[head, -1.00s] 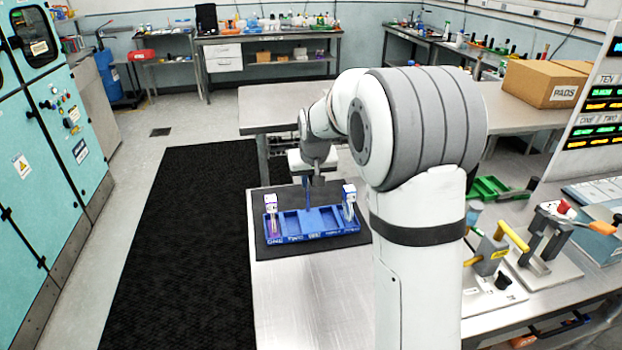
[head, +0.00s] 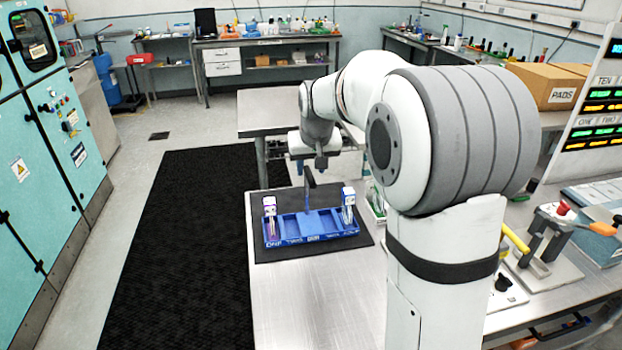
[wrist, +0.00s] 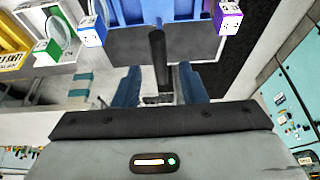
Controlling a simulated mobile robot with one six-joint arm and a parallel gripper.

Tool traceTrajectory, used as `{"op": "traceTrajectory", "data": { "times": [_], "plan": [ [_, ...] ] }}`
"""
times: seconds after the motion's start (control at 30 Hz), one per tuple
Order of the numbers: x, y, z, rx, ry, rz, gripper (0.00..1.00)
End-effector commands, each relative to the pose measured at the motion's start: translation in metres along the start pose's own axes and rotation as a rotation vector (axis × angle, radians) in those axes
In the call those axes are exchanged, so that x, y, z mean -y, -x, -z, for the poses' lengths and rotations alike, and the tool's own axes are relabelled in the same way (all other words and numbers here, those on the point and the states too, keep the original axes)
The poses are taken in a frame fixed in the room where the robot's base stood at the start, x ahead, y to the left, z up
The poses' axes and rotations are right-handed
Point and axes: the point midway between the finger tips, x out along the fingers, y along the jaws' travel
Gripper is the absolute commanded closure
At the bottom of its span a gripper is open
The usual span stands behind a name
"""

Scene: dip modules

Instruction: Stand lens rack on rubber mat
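The blue lens rack (head: 290,241) stands upright on the black rubber mat (head: 262,254), its base appearing flat. White-topped modules sit at its left and right ends; the middle slots look empty. A dark upright handle (head: 307,188) rises from its back. My gripper (head: 321,163) is above and behind the rack. In the wrist view, my gripper (wrist: 160,72) has its two blue fingers apart, with gaps on both sides of the dark handle (wrist: 159,52). The rack (wrist: 170,14) and mat (wrist: 205,48) also show there. Exact finger depth along the handle is unclear.
A green-and-white holder (head: 376,203) stands just right of the mat. A clamp with an orange handle (head: 553,240) and cardboard boxes (head: 545,87) are farther right. The steel table (head: 300,300) is clear in front of the mat.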

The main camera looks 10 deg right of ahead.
Motion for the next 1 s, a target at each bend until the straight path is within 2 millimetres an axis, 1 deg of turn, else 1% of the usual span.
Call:
{"op": "traceTrajectory", "data": {
  "times": [0.03,0.1,0.23,0.33,0.47,0.57,0.67,0.77,0.8,0.87,0.9,0.97,1.0],
  "plan": [
    [0.0,0.011,0.001,-0.005,0.0,0.0,0.62],
    [0.0,0.025,0.001,-0.005,0.0,0.0,0.62],
    [0.0,0.042,0.001,-0.003,0.001,0.0,0.62],
    [0.001,0.05,0.0,-0.001,0.001,0.0,0.62],
    [0.001,0.053,-0.001,0.0,0.001,0.0,0.62],
    [0.001,0.058,-0.012,0.005,0.001,0.0,0.62],
    [0.0,0.069,-0.044,0.017,0.001,0.0,0.62],
    [0.0,0.081,-0.095,0.04,0.001,0.0,0.62],
    [-0.001,0.084,-0.119,0.049,0.001,-0.001,0.62],
    [-0.001,0.088,-0.154,0.064,0.001,-0.001,0.62],
    [-0.001,0.089,-0.177,0.073,0.001,-0.001,0.62],
    [-0.001,0.089,-0.209,0.087,0.001,-0.001,0.62],
    [-0.001,0.088,-0.229,0.096,0.001,-0.001,0.62]
  ]
}}
